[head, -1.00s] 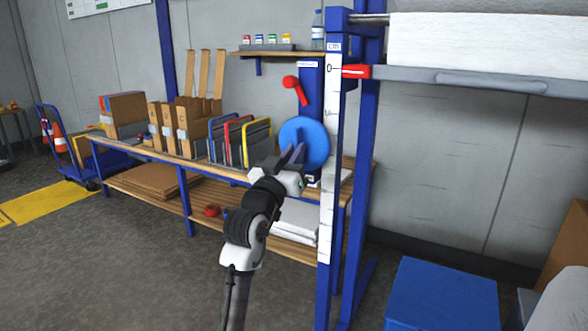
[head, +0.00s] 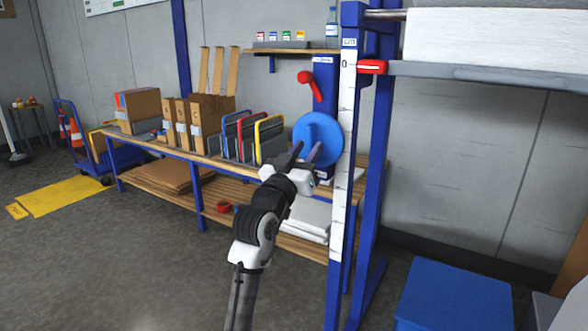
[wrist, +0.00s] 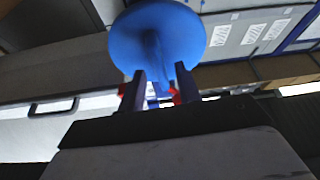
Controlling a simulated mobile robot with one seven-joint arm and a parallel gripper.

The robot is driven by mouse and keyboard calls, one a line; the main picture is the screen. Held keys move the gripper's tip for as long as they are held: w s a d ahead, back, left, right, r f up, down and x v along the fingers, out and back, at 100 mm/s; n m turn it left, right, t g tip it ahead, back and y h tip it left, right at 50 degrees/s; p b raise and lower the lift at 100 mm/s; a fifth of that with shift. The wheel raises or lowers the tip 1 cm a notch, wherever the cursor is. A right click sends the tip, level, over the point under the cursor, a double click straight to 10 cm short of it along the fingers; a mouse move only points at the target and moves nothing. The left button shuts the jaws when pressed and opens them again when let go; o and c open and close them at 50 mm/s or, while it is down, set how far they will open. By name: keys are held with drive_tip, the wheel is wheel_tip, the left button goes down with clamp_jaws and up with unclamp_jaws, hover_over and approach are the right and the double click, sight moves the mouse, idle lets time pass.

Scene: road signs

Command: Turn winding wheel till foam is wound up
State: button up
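The winding wheel appears to be the blue disc (head: 319,137) with a raised ridge across its face, mounted at the blue post beside the rack. It fills the top middle of the wrist view (wrist: 185,38). My gripper (head: 306,153) is in front of the wheel's lower part in the head view.
A red lever (head: 311,86) sits above the wheel. A white scale strip (head: 344,150) with a red pointer (head: 372,67) runs down the rack post. Yellow, red and blue-framed panels stand on the workbench (head: 140,143) to the left. A blue box (head: 455,295) stands lower right.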

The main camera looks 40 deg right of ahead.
drive_tip(key=b+v, duration=0.2)
drive_tip(key=v, duration=1.1)
drive_tip(key=shift+w+a, duration=0.1)
